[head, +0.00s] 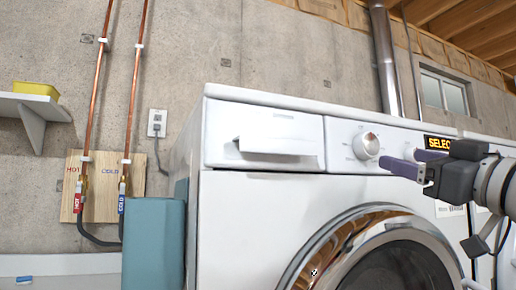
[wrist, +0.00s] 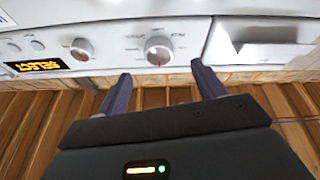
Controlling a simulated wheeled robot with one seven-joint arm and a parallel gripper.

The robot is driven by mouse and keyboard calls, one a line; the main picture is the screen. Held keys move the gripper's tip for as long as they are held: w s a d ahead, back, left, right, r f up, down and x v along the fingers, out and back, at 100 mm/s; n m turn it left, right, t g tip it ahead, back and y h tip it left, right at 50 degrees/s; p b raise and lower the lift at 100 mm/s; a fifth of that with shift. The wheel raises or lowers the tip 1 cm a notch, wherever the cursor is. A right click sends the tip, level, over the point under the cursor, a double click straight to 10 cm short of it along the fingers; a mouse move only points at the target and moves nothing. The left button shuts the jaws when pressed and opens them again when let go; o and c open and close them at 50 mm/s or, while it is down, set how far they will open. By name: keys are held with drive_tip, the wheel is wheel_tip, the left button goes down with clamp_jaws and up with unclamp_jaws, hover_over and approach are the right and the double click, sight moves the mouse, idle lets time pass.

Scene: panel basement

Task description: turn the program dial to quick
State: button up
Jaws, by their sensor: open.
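The program dial (head: 366,146) is a round silver knob on the white washer's front panel, with small printed labels around it that are too small to read. In the wrist view, which is upside down, the dial (wrist: 158,50) shows just beyond and between my two fingertips. My gripper (head: 400,158) is open, its purple-grey fingers pointing at the panel from the right. In the wrist view my gripper (wrist: 161,72) is empty, and the fingers look apart from the knob. Which label the dial points to cannot be told.
The round door (head: 405,268) is below. A teal box (head: 152,243) stands left of the washer.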

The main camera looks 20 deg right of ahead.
sight(371, 145)
drive_tip(key=p+x, duration=0.1)
drive_tip(key=x, duration=0.4)
drive_tip(key=p+x, duration=0.1)
drive_tip(key=x, duration=0.1)
drive_tip(key=shift+w+r+p, duration=0.2)
drive_tip(key=shift+r+p, duration=0.1)
drive_tip(key=shift+r, duration=0.25)
drive_tip(key=c, duration=1)
